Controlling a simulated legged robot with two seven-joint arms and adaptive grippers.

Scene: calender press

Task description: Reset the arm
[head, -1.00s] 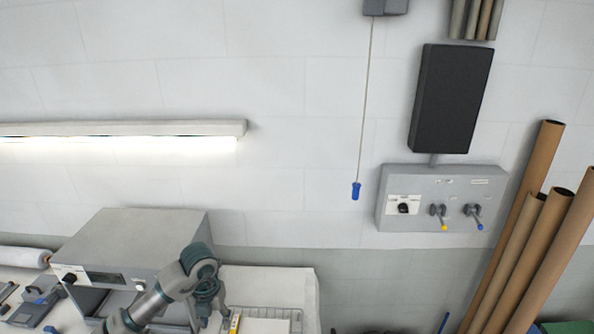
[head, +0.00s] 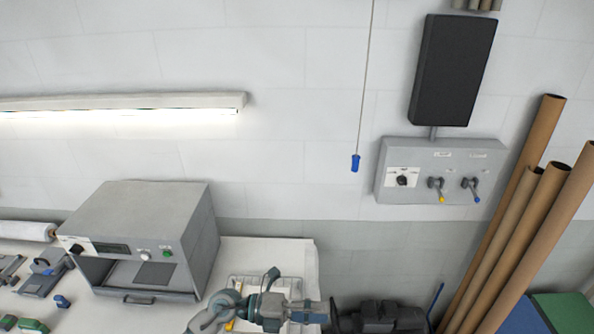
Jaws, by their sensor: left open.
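My left arm (head: 275,305) comes in at the bottom and lies across the front of the worktable, pointing right. My left gripper (head: 390,317) is dark and sits at the bottom edge of the head view, past the table's right end. Its jaws are open and no object shows between them, though the bottom edge of the picture cuts it off. My right gripper is not in view.
A grey press (head: 150,240) with an open front stands on the white table (head: 270,252). A wire tray (head: 245,285) lies behind my arm. A blue pull handle (head: 355,163) hangs before the wall. A lever panel (head: 440,170) and tall brown tubes (head: 520,215) are at right.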

